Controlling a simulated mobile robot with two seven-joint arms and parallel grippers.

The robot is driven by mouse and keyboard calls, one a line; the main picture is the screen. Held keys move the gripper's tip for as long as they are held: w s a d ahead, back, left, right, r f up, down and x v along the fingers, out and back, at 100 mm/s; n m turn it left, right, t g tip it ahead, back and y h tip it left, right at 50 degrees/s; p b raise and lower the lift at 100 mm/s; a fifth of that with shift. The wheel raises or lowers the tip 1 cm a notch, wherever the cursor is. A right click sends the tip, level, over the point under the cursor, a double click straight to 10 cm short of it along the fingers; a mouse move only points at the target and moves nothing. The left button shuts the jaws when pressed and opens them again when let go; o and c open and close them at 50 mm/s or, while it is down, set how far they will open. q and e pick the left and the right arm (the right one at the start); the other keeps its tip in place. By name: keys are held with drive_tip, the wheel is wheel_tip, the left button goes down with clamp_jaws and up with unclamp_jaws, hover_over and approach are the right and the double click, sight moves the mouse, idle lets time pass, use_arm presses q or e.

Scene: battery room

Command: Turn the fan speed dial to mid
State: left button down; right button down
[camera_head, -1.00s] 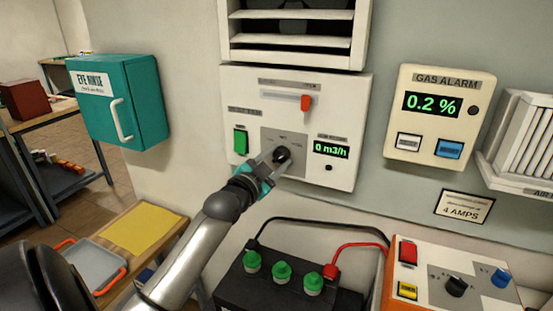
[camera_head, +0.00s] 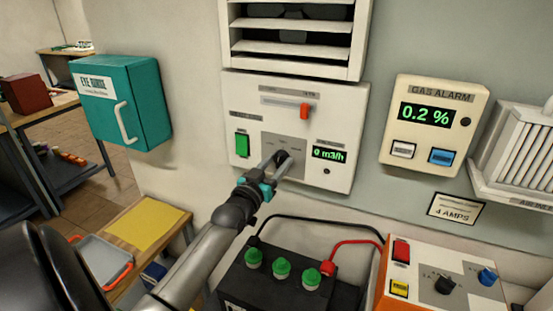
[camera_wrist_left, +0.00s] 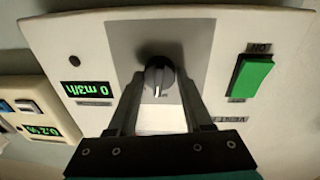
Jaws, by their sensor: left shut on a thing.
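The fan speed dial is a dark round knob on a grey plate of the white fan control panel (camera_head: 235,95). In the left wrist view the dial (camera_wrist_left: 159,75) shows between the two fingers of my left gripper (camera_wrist_left: 155,85), its pointer line toward the gripper's base. In the head view my left gripper (camera_head: 281,160) reaches the dial from below, is shut on it and hides part of it. The panel's display (camera_head: 329,154) reads 0 m3/h. My right gripper is not in view.
The panel also has a green switch (camera_head: 242,144) and a red slider (camera_head: 304,111), with a louvred vent (camera_head: 290,48) above. A gas alarm (camera_head: 433,125) hangs to the right. A black battery (camera_head: 270,285) with green caps stands below.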

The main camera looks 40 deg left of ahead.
use_arm(q)
drive_tip(key=shift+n, duration=0.7)
drive_tip(key=shift+c, duration=1.6)
unclamp_jaws()
drive_tip(key=shift+s, duration=0.1)
drive_tip(key=v, duration=1.5)
drive_tip(key=shift+f, duration=0.15)
drive_tip(key=shift+d, duration=0.1)
